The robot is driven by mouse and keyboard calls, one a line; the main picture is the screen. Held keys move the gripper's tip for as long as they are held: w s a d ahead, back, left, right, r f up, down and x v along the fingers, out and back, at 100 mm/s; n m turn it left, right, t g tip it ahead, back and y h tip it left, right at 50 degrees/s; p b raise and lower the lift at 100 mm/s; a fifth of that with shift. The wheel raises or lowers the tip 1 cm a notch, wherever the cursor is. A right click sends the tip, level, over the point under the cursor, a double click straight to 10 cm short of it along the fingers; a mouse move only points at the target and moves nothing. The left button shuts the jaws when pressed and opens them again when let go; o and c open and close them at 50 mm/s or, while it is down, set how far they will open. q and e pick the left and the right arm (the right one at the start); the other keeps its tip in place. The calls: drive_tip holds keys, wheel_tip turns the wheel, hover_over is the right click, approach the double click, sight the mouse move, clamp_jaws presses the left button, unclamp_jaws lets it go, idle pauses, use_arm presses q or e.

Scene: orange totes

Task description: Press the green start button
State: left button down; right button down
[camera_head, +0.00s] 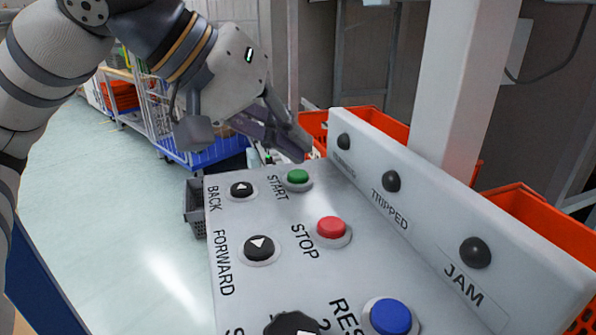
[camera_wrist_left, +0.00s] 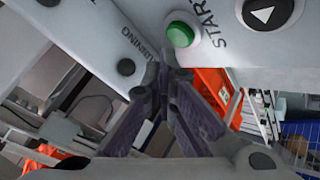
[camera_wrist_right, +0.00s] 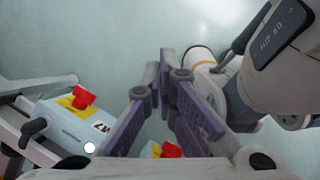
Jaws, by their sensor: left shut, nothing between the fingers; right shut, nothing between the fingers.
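The green start button (camera_head: 298,176) sits at the far end of the grey control panel (camera_head: 283,215), beside the word START. It also shows in the left wrist view (camera_wrist_left: 180,34), just beyond and to the right of the fingertips. My left gripper (camera_head: 300,148) is shut and empty, its fingertips close above and behind the button in the head view. I cannot tell whether they touch the panel; the button's top is visible. My right gripper (camera_wrist_right: 165,62) is shut and empty, away from the panel, above the floor.
On the panel are a red stop button (camera_head: 331,227), a blue reset button (camera_head: 390,316) and black back (camera_head: 241,188) and forward (camera_head: 259,247) buttons. A raised strip with dark lamps (camera_head: 391,181) runs along the right. Orange totes (camera_head: 540,222) stand behind it.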

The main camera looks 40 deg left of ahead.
idle(0.8)
use_arm(q)
drive_tip(key=shift+f, duration=0.45)
